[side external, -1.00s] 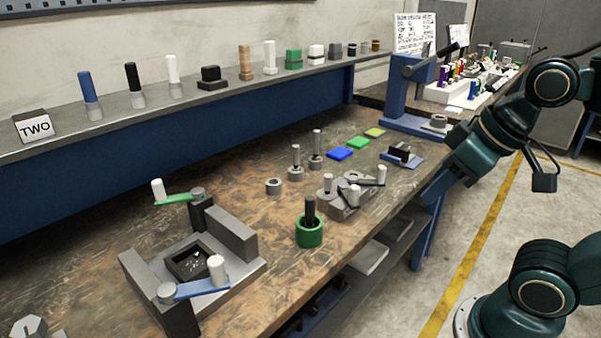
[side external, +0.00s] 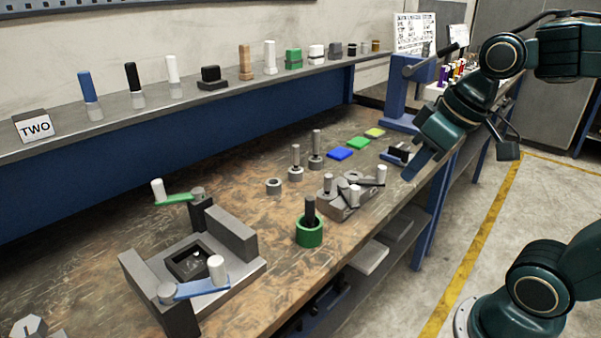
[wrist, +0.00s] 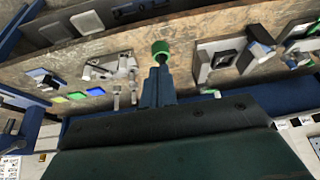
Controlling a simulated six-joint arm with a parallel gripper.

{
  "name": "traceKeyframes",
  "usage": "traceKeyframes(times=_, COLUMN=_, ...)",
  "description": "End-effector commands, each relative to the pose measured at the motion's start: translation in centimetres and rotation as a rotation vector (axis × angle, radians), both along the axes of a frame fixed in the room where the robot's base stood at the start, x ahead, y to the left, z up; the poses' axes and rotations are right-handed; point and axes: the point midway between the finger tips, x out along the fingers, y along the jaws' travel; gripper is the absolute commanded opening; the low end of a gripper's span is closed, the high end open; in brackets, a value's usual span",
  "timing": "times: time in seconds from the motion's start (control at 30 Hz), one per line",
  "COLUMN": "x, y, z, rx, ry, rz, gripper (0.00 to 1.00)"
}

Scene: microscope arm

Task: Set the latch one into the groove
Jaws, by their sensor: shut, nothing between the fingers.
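A grey fixture (side external: 238,235) stands at the front left of the bench, with a dark square recess in its middle. A blue latch (side external: 200,289) with a white knob crosses its front side. A green latch (side external: 176,199) with a white knob points left from a post at its back. A grey block (side external: 338,203) farther right carries small levers with white knobs. I cannot tell which is latch one or where its groove is. My gripper (side external: 411,173) is shut and empty, above the bench's right edge, apart from all these; its fingers also show in the wrist view (wrist: 157,72).
A green cup (side external: 309,234) holding a dark peg stands between fixture and block. Grey rings and pegs (side external: 295,172) stand behind it, with coloured squares (side external: 341,154) farther back. A blue press (side external: 402,95) is at the far end. A shelf (side external: 220,98) runs along the wall.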

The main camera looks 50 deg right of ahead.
Motion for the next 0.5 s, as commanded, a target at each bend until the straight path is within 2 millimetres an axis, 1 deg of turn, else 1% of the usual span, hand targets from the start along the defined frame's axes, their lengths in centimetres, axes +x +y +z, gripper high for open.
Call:
traceKeyframes(times=0.03, x=0.8, y=-0.3, z=0.0, rx=0.005, ry=0.011, rz=0.0, gripper=0.0)
traceKeyframes(times=0.27, x=4.1, y=-1.8, z=0.1, rx=0.038, ry=0.045, rz=0.023, gripper=0.0)
traceKeyframes(times=0.5, x=7.3, y=-4.1, z=-0.4, rx=0.081, ry=0.071, rz=0.047, gripper=0.0)
